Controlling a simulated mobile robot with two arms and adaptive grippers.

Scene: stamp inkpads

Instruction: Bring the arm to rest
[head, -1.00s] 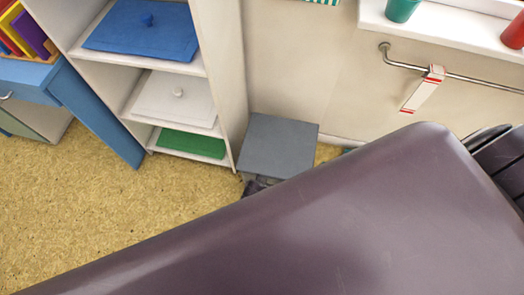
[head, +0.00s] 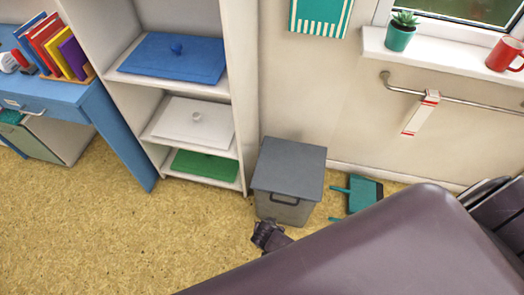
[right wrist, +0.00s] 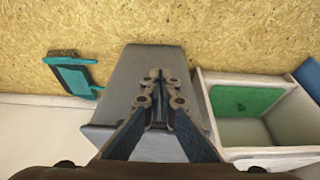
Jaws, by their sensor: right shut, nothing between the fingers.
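My right gripper (right wrist: 156,76) points at a grey lidded bin (right wrist: 150,62) in the right wrist view. Its two fingers are together with nothing between them. In the head view a dark gripper (head: 268,236), which looks like the same one, shows just in front of the grey bin (head: 288,172). I cannot tell whether it touches the bin. A large dark part of my own body hides most of the arm. My left gripper is in neither current view.
A white shelf (head: 242,80) with blue, white and green lidded pieces stands left of the bin. A teal dustpan (head: 364,194) lies right of it. A wall rail (head: 460,99) holds a red-edged strip (head: 421,114). The floor (head: 130,245) at left is clear.

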